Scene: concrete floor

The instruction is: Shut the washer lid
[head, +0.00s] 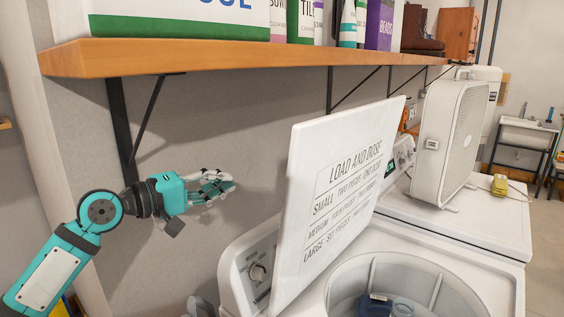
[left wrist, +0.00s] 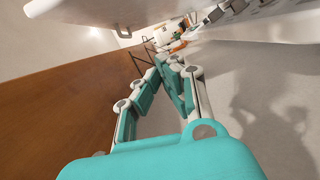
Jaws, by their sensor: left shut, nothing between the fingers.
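The washer lid (head: 338,190) is a white panel with printed "LOAD AND DOSE" text. It stands raised, leaning back a little, above the open washer (head: 490,290). The round tub opening shows at the bottom of the head view. My left gripper (head: 231,184) is shut and empty, to the left of the lid and apart from it, in front of the grey wall. Its closed fingers also show in the left wrist view (left wrist: 172,62). My right gripper is not in view.
A wooden shelf (head: 230,55) with boxes and bottles runs above the lid and my left arm. A white box fan (head: 450,135) and a yellow item (head: 499,185) stand on the neighbouring machine.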

